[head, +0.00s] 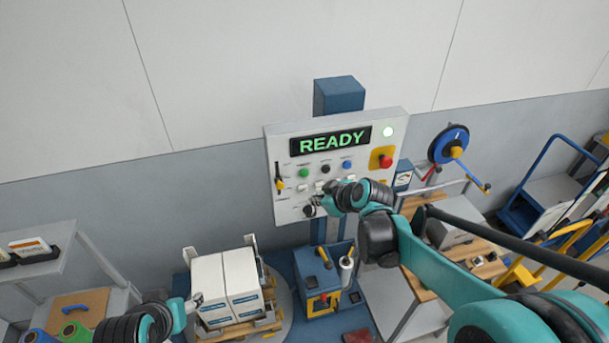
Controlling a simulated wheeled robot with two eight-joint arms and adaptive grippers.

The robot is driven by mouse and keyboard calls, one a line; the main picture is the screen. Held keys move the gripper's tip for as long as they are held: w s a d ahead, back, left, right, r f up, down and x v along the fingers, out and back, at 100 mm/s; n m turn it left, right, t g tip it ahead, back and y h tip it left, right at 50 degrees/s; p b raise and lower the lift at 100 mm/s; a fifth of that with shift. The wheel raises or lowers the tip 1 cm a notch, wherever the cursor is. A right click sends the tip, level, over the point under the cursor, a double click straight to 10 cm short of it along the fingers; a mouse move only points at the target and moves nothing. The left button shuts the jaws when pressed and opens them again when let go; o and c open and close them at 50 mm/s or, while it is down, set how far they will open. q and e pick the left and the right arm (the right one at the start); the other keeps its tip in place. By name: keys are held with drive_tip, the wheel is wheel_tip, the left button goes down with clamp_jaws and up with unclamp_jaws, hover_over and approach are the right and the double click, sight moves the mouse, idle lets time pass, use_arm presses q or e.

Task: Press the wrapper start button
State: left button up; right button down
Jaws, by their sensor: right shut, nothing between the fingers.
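The grey control panel (281,210) stands on a blue post, and its display (330,140) reads READY in green. Below the display are a green button (303,173), a black button (325,169) and a blue button (347,165); their labels are too small to read. My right gripper (316,200) is shut and empty, in front of the panel's lower part, below the green button. I cannot tell whether it touches the panel; it hides part of the lower controls. My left gripper (196,302) is low at the left beside the white boxes (227,283); its fingers are unclear.
A red stop knob (382,158) on a yellow base sits at the panel's right, below a lit lamp (388,132). The boxes stand on a pallet (240,329). A blue reel (448,144) stands to the right.

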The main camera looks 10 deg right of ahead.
sight(304, 173)
drive_tip(key=shift+w+a+b, duration=0.1)
drive_tip(key=shift+w+b, duration=0.4)
drive_tip(key=shift+w, duration=3.15)
drive_tip(key=shift+w, duration=0.1)
drive_tip(key=shift+w, duration=0.3)
drive_tip(key=shift+w, duration=0.5)
drive_tip(key=shift+s, duration=0.95)
drive_tip(key=shift+s, duration=0.1)
